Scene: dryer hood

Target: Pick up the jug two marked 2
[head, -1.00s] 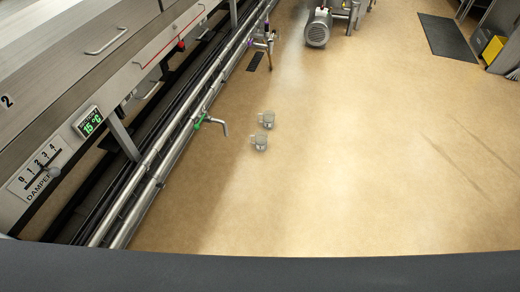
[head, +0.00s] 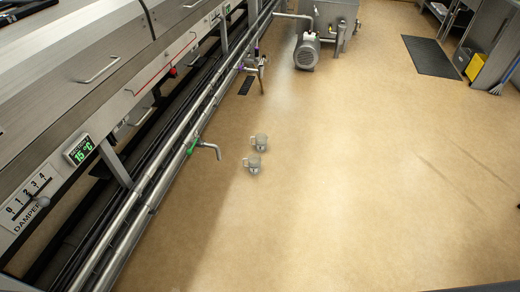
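Two small clear jugs with handles stand close together on the tan floor in the head view. The nearer jug (head: 252,165) is slightly left of and below the farther jug (head: 260,142). Both have a mark on the side, but it is too small to read, so I cannot tell which is jug two. Neither of my grippers is in view.
The dryer hood with its damper scale (head: 30,200) and temperature display (head: 79,149) runs along the left. Steel pipes with a green-handled tap (head: 207,148) run beside it. A motor (head: 306,52) stands at the back, a dark mat (head: 431,56) at back right. The floor right of the jugs is clear.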

